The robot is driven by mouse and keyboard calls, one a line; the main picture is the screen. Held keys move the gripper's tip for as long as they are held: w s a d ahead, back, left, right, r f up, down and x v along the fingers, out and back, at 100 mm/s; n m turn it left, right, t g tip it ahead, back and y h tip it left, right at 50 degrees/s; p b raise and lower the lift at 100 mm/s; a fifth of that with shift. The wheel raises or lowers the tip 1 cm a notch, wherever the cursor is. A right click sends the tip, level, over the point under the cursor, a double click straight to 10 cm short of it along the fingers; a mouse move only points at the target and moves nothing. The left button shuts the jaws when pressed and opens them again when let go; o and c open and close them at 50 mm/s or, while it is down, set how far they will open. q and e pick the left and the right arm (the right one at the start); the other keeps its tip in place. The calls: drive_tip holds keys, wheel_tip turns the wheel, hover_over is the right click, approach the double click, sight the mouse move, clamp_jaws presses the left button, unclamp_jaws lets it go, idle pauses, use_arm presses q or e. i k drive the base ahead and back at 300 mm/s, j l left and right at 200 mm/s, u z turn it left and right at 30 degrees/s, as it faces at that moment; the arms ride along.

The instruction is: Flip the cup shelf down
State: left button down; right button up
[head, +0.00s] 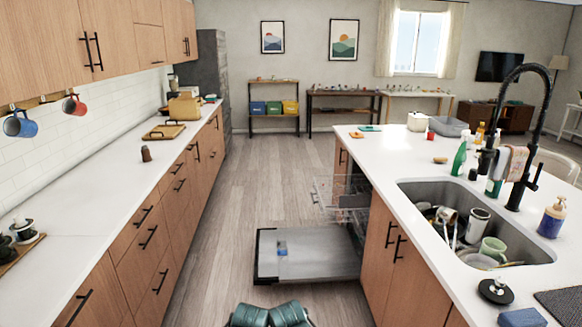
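The open dishwasher has its door (310,262) folded down flat over the floor, left of the island. A wire rack (330,190) sticks out above the door from the island's side. A grey piece (353,201) shows at the rack. The cup shelf cannot be told apart from the rack's wires at this size, and the dishwasher's inside is largely hidden by the island. Two teal rounded parts, likely of my own arms, show at the bottom edge. No gripper fingers are visible, and nothing of mine touches the rack.
The island sink (475,225) at right holds mugs and dishes. A long counter (100,190) with drawers runs along the left. The wooden floor (215,235) between them is clear, apart from the lowered door.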

sight(360, 200)
drive_tip(key=i+j+z, duration=0.1)
drive_tip(key=i+z, duration=0.25)
drive_tip(key=i, duration=0.15)
drive_tip(key=i+j+z, duration=0.2)
drive_tip(key=i+z, duration=0.15)
drive_tip(key=i, duration=0.2)
drive_tip(key=i+j+z, duration=1.35)
drive_tip(key=j+z, duration=0.25)
